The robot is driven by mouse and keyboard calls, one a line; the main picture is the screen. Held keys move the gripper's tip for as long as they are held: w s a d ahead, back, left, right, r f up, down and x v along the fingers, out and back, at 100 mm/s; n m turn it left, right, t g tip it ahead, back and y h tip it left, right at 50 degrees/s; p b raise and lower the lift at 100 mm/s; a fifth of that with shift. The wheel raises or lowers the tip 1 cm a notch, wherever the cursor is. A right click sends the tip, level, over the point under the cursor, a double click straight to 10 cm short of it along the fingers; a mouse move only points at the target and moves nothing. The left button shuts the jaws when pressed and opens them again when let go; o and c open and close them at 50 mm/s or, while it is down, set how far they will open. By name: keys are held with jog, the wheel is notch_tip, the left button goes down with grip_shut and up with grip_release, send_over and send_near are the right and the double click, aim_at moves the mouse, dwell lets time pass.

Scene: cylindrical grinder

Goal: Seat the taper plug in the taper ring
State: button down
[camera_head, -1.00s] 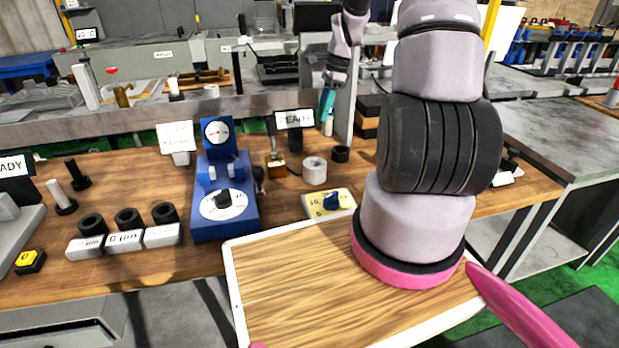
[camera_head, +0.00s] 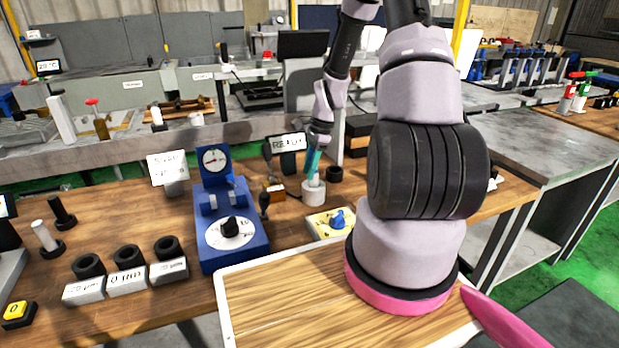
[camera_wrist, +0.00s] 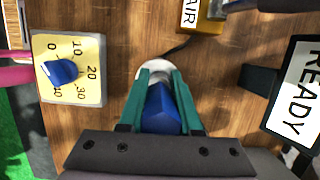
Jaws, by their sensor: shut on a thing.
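My gripper (camera_head: 314,165) points down at the back of the wooden bench, its teal fingers shut on a blue plug. In the wrist view the blue taper plug (camera_wrist: 163,110) sits between the fingers of my gripper (camera_wrist: 163,92). The white taper ring (camera_head: 313,194) stands upright on the bench directly below the fingertips. In the wrist view part of the ring (camera_wrist: 150,70) shows just beyond the fingers. The plug's lower end is hidden, so I cannot tell how far it is inside the ring.
A yellow dial plate with a blue knob (camera_head: 337,218) lies in front of the ring. A black ring (camera_head: 334,173) and the READY display (camera_head: 289,143) stand close behind. The blue gauge stand (camera_head: 228,235) is to the left, with an orange-brown block (camera_head: 275,191) between.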

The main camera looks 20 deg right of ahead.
jog(key=shift+f, duration=1.4)
jog(key=shift+f, duration=0.1)
jog(key=c, duration=0.6)
grip_release()
jog(key=v, duration=1.3)
jog(key=s+a+r+n+t+h, duration=0.1)
jog(key=s+a+r+n+t, duration=0.15)
jog(key=r, duration=0.65)
jog(key=s+a+r+n+t+h, duration=0.1)
jog(key=s+a+r+n, duration=0.25)
jog(key=r, duration=0.55)
jog(key=s+a+r+n+t+y, duration=0.1)
jog(key=s+a+r+n+t, duration=0.2)
jog(key=s+r+n, duration=0.5)
jog(key=s+a+r, duration=0.1)
jog(key=s+r, duration=0.1)
jog(key=s, duration=0.4)
jog(key=shift+s+r+t, duration=0.35)
jog(key=shift+s+r, duration=0.05)
